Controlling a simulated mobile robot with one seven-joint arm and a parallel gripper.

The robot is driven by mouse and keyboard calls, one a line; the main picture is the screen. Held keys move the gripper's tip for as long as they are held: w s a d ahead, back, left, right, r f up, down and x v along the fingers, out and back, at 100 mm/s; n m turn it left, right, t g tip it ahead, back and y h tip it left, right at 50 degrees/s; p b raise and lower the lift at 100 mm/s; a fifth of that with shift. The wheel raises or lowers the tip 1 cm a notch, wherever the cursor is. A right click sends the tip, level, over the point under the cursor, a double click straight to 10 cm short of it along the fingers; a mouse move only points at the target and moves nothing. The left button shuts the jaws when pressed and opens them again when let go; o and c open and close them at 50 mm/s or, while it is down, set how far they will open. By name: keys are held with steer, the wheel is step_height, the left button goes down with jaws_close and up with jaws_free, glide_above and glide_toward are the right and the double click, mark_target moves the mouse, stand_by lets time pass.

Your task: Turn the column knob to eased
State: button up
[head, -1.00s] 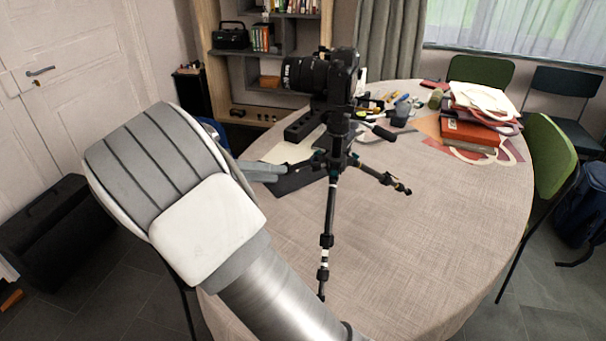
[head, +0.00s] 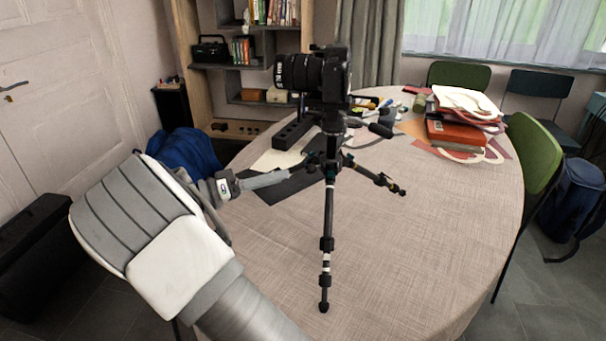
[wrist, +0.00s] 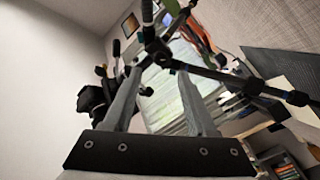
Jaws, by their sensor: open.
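The black tripod (head: 327,215) stands upright on the round table, with a camera (head: 318,73) with a long lens on top. Its legs join at a hub (head: 331,160) below the head; the hub also shows in the wrist view (wrist: 157,48). The column knob is too small and dark to single out, and its setting cannot be read. My gripper (head: 289,173) comes in from the left, its fingertips just left of the hub. In the wrist view my gripper (wrist: 161,70) has its two grey fingers apart, with the hub beyond and slightly above the tips. I cannot tell whether they touch anything.
A tripod leg (head: 375,178) spreads right and another comes toward me. A dark mat (head: 268,192) and a long black item (head: 294,132) lie behind my gripper. Books and papers (head: 460,130) are stacked at the right. The front of the cloth-covered table (head: 420,250) is clear.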

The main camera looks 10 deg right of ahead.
mark_target(307, 169)
steer(key=b+x, duration=0.1)
steer(key=x, duration=0.6)
steer(key=shift+d, duration=0.1)
jaws_close()
